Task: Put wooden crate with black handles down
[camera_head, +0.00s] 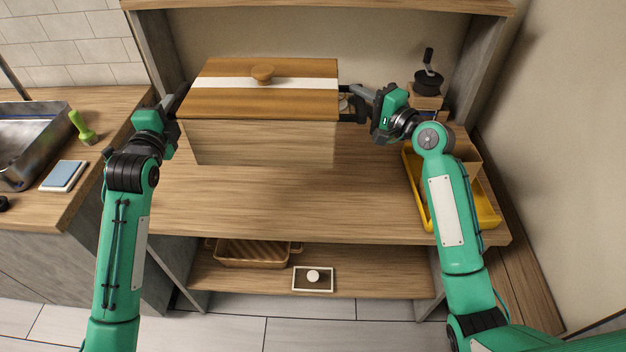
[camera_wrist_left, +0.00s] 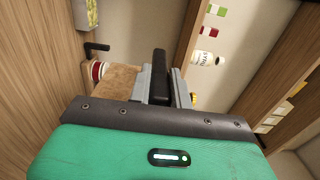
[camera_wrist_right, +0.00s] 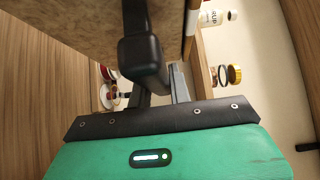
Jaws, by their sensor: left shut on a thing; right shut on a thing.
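The wooden crate (camera_head: 262,142) is over the wooden worktop in the head view, with its lid on, roughly level. The lid (camera_head: 215,103) is brown with a white stripe and a round knob. My left gripper (camera_head: 179,98) is shut on the crate's left black handle (camera_wrist_left: 160,68). My right gripper (camera_head: 358,102) is shut on the right black handle (camera_wrist_right: 144,52). The crate's front hides its bottom and the worktop behind it. I cannot tell whether its base touches the worktop.
The worktop (camera_head: 290,200) is clear in front of the crate. A yellow tray (camera_head: 487,212) and a coffee grinder (camera_head: 428,82) stand at the right. A wicker basket (camera_head: 250,258) is on the shelf below. A sink (camera_head: 30,140) is at the left.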

